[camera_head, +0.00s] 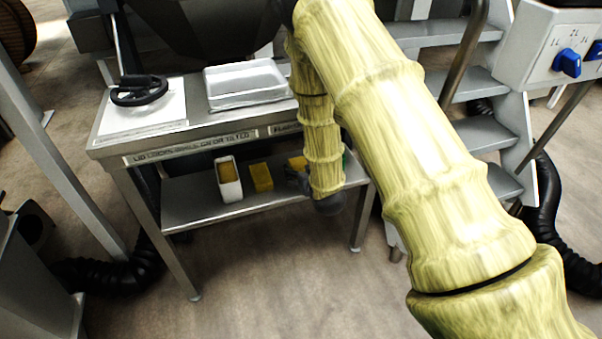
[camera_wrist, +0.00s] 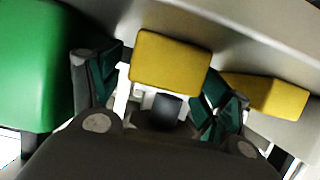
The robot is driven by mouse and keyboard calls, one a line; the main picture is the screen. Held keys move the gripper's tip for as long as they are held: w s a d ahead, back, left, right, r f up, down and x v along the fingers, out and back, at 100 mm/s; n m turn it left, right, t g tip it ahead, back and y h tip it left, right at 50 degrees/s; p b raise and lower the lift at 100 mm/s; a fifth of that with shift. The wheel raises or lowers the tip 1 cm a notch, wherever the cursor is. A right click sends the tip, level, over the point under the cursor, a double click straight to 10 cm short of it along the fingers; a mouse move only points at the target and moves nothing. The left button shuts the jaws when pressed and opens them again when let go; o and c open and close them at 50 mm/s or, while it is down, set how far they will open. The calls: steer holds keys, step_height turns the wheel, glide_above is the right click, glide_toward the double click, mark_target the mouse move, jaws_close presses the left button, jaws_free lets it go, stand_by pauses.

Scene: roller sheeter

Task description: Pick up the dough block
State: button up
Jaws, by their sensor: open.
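A yellow dough block (camera_wrist: 170,63) lies on the shelf between the spread fingers of my open gripper (camera_wrist: 163,80) in the wrist view. I cannot tell whether the fingers touch it. In the head view this block (camera_head: 297,162) shows only partly, behind my dark gripper (camera_head: 299,181). A second yellow block (camera_wrist: 268,95) lies just beyond the right finger in the wrist view. In the head view it is the block (camera_head: 261,177) to the left of my gripper, uncovered.
A white container (camera_head: 228,182) with yellowish contents stands farther left on the lower shelf (camera_head: 190,208). A green object (camera_wrist: 35,65) is close beside the left finger. The tabletop above holds a clear tray (camera_head: 245,84) and a black handwheel (camera_head: 139,91). Steps (camera_head: 488,133) stand right.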

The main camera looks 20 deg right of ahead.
steer(key=shift+w+f, duration=0.2)
steer(key=shift+w, duration=0.3)
steer(key=c, duration=1.3)
